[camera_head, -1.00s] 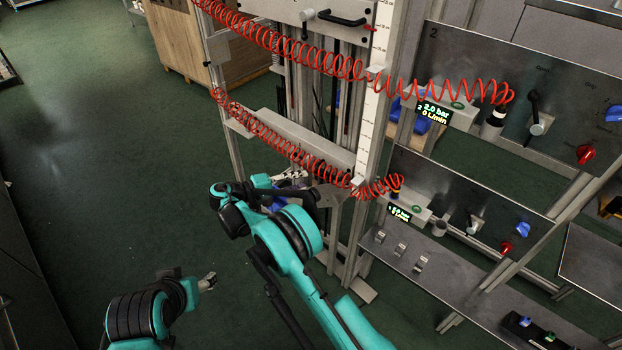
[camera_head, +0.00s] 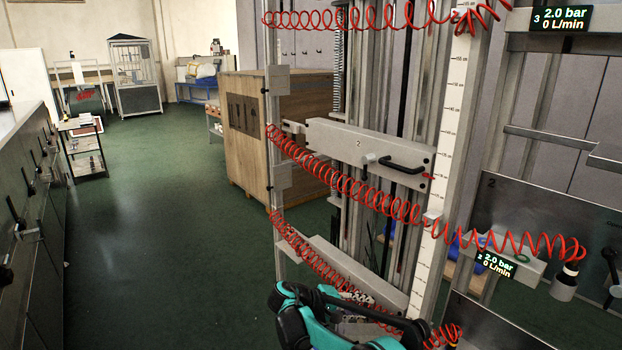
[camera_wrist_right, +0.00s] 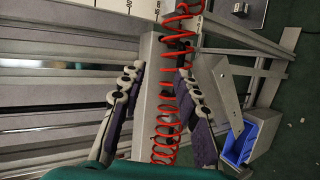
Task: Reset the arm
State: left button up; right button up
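My right arm (camera_head: 300,322) is teal and black and shows at the bottom middle of the head view, in front of the metal rack. Its gripper is mostly hidden there, close to the lowest red coiled hose (camera_head: 318,264). In the right wrist view my right gripper (camera_wrist_right: 160,92) is open, its two purple-padded fingers apart. A red coiled hose (camera_wrist_right: 168,112) and a grey post show between the fingers in the picture. I cannot tell how close the hose is to them. Nothing is visibly gripped. My left gripper is not in view.
The rack has a grey crossbar (camera_head: 370,150) with a black handle, a ruler post (camera_head: 452,125) and a pressure display (camera_head: 497,264). A wooden crate (camera_head: 252,130) stands behind. A blue bin (camera_wrist_right: 240,142) shows at right in the wrist view. Green floor at left is clear.

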jog(key=s+d+r+m+y, duration=0.1)
jog(key=s+d+r+y, duration=0.25)
jog(key=s, duration=0.45)
jog(key=s+d+r+y, duration=0.3)
jog(key=s+r, duration=0.1)
jog(key=s, duration=0.3)
jog(key=s+a+f+m+t+y, duration=0.1)
jog(key=s+f+y, duration=0.1)
jog(key=s, duration=0.6)
jog(key=s+a+f+m+t+y, duration=0.1)
jog(key=s+a+m+t+y, duration=0.1)
jog(key=s, duration=0.7)
jog(key=shift+s+a+f+y, duration=0.15)
jog(key=shift+s+f+y, duration=0.2)
jog(key=shift+y, duration=0.5)
jog(key=shift+f, duration=0.1)
